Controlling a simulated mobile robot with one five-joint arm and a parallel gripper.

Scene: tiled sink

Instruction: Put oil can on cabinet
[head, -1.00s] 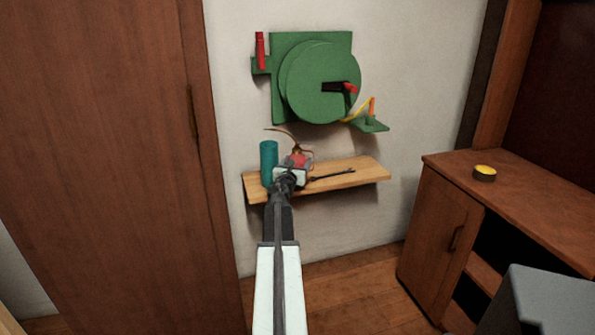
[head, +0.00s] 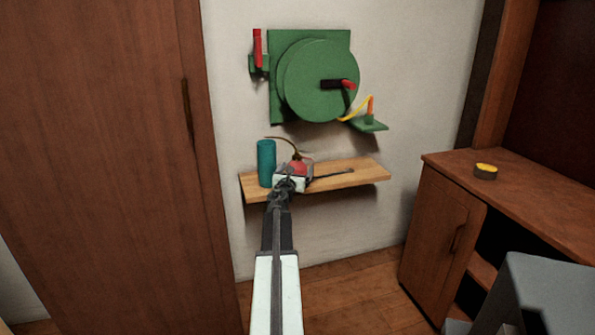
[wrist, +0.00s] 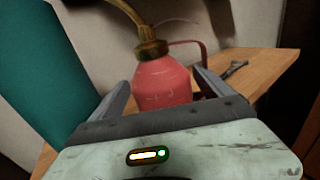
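The oil can has a red body (wrist: 161,82) and a brass-coloured spout (wrist: 148,40), with a thin red handle on its right in the wrist view. In the head view the oil can (head: 302,167) is at the wooden wall shelf, partly hidden by my gripper. My gripper (head: 290,178) reaches over the shelf's front edge. In the wrist view my gripper (wrist: 163,85) has one finger on each side of the red body, apart, with narrow gaps showing. The can's base is hidden by my gripper. The cabinet (head: 530,195) is the brown wooden one at the right.
A teal cylinder (head: 266,163) stands close left of the can. A dark wrench (head: 335,174) lies right of it on the shelf (head: 372,171). A green reel (head: 322,80) hangs above. A yellow-topped tin (head: 485,172) sits on the cabinet top, with clear room around it.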

